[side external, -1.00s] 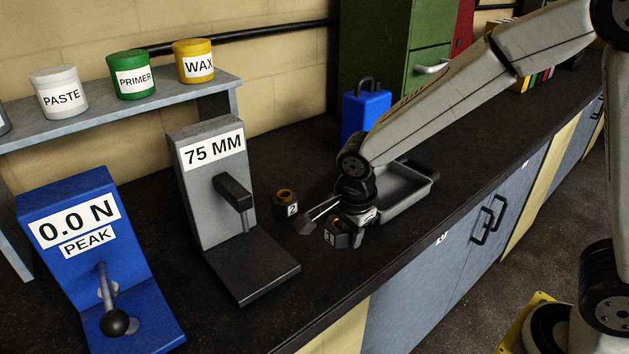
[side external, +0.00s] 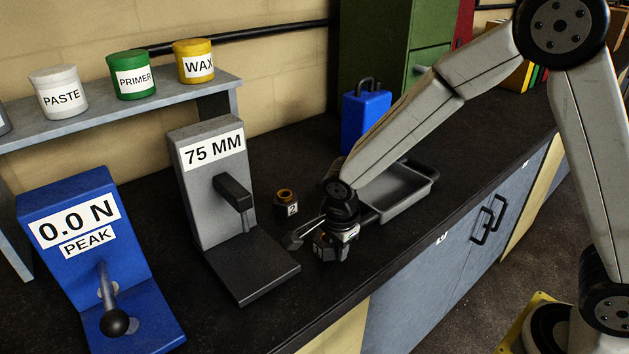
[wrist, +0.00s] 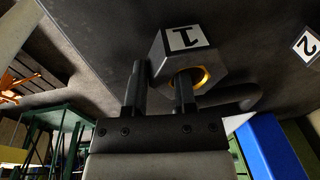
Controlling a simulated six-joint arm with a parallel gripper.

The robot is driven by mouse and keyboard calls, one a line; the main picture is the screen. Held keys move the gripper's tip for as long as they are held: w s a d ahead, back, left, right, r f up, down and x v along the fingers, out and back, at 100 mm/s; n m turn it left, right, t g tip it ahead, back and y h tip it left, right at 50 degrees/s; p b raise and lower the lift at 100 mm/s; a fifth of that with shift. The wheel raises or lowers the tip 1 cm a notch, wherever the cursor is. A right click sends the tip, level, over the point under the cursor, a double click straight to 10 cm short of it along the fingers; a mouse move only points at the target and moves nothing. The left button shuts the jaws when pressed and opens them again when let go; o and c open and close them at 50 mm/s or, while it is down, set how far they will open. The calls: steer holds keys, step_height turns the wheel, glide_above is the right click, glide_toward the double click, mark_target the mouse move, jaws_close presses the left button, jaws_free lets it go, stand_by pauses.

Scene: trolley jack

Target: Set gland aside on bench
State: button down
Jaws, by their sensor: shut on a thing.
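The dark hexagonal gland marked 1 (side external: 326,252) is in my gripper (side external: 334,234), at the bench front, right of the 75 MM stand's foot. In the wrist view the same gland (wrist: 207,62) shows its white label and a brass-coloured ring in its bore. My gripper (wrist: 160,78) is shut on it, with one finger by the bore and the other beside the body. I cannot tell whether the gland touches the bench.
A second gland marked 2 (side external: 286,203) stands behind. The grey 75 MM stand (side external: 205,190) is at left, with the blue peak gauge (side external: 75,205) beyond it. A grey tray (side external: 428,188) lies just right of my gripper. A blue block (side external: 366,118) stands behind the tray.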

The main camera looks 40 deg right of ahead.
steer(key=shift+f, duration=0.45)
steer(key=shift+f, duration=0.15)
steer(key=shift+c, duration=2.1)
jaws_free()
step_height(320, 180, up, 12)
steer(key=s+a, duration=0.1)
steer(key=shift+s, duration=0.2)
